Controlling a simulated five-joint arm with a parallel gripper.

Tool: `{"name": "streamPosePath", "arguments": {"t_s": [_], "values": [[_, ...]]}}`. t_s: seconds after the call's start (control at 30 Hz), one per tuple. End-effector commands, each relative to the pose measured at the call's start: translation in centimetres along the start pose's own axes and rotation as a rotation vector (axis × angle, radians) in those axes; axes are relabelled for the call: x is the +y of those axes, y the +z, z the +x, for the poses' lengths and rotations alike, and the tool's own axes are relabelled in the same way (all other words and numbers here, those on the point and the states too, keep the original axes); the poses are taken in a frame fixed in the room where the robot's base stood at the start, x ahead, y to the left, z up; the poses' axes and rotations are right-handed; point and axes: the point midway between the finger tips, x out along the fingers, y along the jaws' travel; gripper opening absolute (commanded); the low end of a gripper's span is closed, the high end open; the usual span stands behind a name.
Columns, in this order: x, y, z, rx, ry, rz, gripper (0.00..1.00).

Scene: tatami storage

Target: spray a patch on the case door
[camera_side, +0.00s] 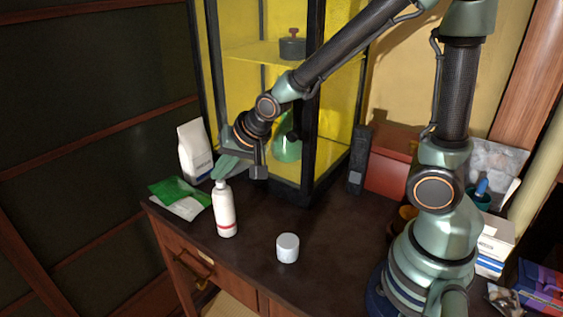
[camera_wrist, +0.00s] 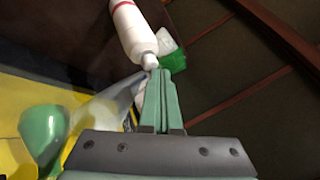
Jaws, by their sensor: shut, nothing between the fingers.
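A white bottle with a red band (camera_side: 225,212) stands upright on the dark cabinet top, in front of the case. It also shows in the wrist view (camera_wrist: 132,30), its narrow cap pointing at my fingertips. My gripper (camera_side: 220,172) is shut and empty, with its green fingers right at the bottle's top. The shut fingers also show in the wrist view (camera_wrist: 159,85). I cannot tell whether they touch the cap. The display case (camera_side: 311,150) has a black frame and yellow interior and stands behind my gripper. No separate patch on its door can be made out.
A white jar (camera_side: 287,248) stands at the front. The case holds a green vessel (camera_side: 287,145) and a dark pot (camera_side: 292,47). A red box (camera_side: 389,172) is at right.

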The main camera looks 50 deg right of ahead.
Motion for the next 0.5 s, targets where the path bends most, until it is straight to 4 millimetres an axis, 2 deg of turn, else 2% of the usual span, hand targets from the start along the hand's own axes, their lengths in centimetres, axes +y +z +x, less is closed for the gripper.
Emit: {"name": "streamPosePath", "arguments": {"t_s": [0.5], "values": [[-0.45,-0.42,-0.80,0.000,0.000,0.000,0.00]]}}
